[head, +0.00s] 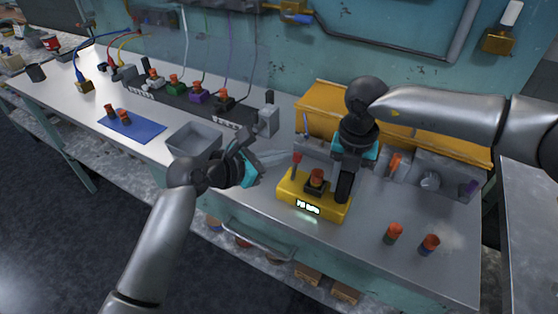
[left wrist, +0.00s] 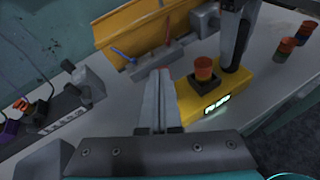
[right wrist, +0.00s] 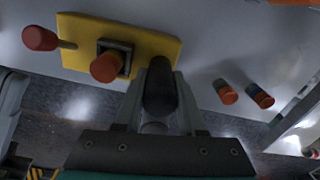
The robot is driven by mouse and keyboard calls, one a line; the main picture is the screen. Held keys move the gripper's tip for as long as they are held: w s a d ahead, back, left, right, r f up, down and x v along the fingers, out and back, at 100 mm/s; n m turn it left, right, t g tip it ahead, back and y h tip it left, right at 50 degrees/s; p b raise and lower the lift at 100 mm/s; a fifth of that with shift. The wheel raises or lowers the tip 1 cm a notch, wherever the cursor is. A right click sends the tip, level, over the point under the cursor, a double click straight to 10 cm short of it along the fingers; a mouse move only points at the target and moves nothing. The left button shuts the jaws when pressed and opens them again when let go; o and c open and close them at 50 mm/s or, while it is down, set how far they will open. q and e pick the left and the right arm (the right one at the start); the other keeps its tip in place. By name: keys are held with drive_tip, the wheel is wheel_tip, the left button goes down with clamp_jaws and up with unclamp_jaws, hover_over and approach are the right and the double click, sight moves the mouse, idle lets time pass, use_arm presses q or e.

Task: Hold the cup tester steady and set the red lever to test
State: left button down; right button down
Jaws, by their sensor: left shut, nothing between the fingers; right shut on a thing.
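The yellow cup tester (head: 288,194) stands on the bench with a lit display (head: 308,207) on its front. An orange-topped cup (head: 317,175) sits in its black socket; it also shows in the left wrist view (left wrist: 204,68). The red lever (head: 296,159) stands at the tester's left end and shows in the right wrist view (right wrist: 40,38). My right gripper (head: 346,172) is shut on the black upright handle (right wrist: 160,88) at the tester's right end. My left gripper (left wrist: 162,85) is shut and empty, fingertips close to the lever; contact is unclear.
Two banded cups (head: 393,233) (head: 430,244) stand right of the tester. A grey rack (left wrist: 155,60) with rods stands behind it, before a yellow panel (head: 440,140). A grey tray (head: 195,138) and a blue mat (head: 132,125) with two small cups lie left.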

use_arm(q)
drive_tip(key=shift+a+r, duration=0.1)
drive_tip(key=shift+r, duration=0.05)
drive_tip(key=shift+s+a, duration=0.2)
drive_tip(key=shift+a, duration=0.05)
drive_tip(key=s+a+r, duration=0.3)
drive_tip(key=a+r, duration=0.4)
drive_tip(key=r, duration=0.3)
drive_tip(key=shift+s, duration=0.2)
drive_tip(key=shift+a, duration=0.1)
use_arm(e)
drive_tip(key=shift+c, duration=2.1)
unclamp_jaws()
